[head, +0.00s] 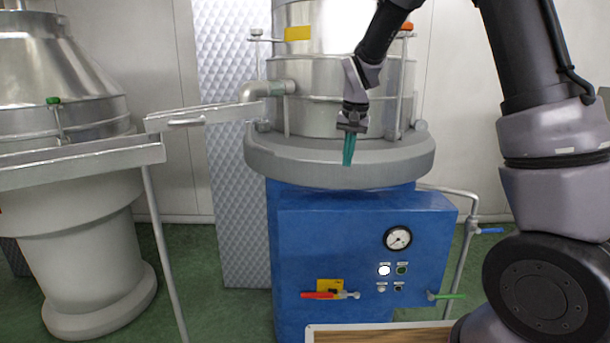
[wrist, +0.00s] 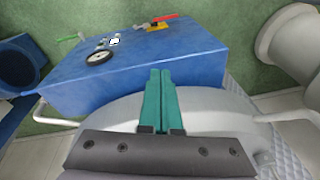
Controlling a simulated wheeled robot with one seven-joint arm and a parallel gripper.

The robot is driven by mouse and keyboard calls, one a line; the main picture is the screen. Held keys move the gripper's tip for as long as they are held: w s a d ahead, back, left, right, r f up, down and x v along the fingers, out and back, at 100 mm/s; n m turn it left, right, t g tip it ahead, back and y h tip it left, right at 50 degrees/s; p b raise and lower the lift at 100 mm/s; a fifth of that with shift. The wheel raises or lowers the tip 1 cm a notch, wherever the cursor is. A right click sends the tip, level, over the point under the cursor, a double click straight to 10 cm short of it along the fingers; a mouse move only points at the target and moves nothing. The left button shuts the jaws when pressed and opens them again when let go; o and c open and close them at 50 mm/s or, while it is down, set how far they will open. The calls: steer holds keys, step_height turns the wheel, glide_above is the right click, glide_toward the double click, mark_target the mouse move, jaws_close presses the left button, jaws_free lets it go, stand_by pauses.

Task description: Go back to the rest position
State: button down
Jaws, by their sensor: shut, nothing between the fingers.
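My gripper (head: 348,150) hangs from the arm in front of the grey round base of the steel separator (head: 340,160), fingers pointing down. Its teal fingers are together with nothing between them. In the wrist view the closed fingers (wrist: 158,98) reach over the light grey rim toward the blue machine cabinet (wrist: 140,65). The fingers hold no object. No marker of a rest position shows.
The blue cabinet (head: 350,250) below carries a gauge (head: 397,238), buttons, a red-handled valve (head: 325,295) and a green-handled valve (head: 445,296). A metal chute (head: 80,163) and another steel vessel (head: 75,230) stand left. A wooden-topped surface (head: 380,335) is at the bottom edge.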

steer(key=s+d+r+t+y, duration=0.2)
steer(key=s+d+r, duration=0.7)
steer(key=s+r, duration=0.35)
steer(key=s+d+r+t, duration=0.1)
steer(key=s+d, duration=0.1)
steer(key=s, duration=0.5)
steer(key=s+d+r+m+t, duration=0.1)
steer(key=s+d+r+t, duration=0.1)
steer(key=s, duration=0.4)
steer(key=shift+s+r+h, duration=0.25)
steer(key=shift+s+h, duration=0.1)
steer(key=shift+h, duration=0.05)
steer(key=shift+w, duration=0.15)
